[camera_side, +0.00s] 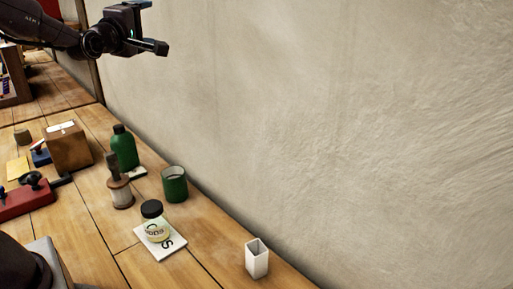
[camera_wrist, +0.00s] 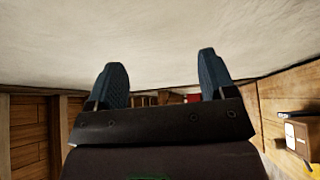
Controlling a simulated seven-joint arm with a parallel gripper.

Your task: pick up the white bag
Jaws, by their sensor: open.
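A small white open-topped bag (camera_side: 257,261), upright and box-shaped, stands on the wooden bench near its wall-side edge, at the lower middle of the side view. It does not show in the wrist view. My gripper (camera_side: 156,27) is high at the upper left of the side view, far from the bag and well above the bench. Its two dark fingers are apart in the wrist view (camera_wrist: 162,60), with nothing between them.
A jar (camera_side: 156,222) stands on a lettered white card (camera_side: 169,249), left of the bag. Behind are a green cup (camera_side: 174,184), a green bottle (camera_side: 124,149), a brush-like tool (camera_side: 121,192) and a brown box (camera_side: 68,149). A plain wall (camera_side: 330,120) borders the bench.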

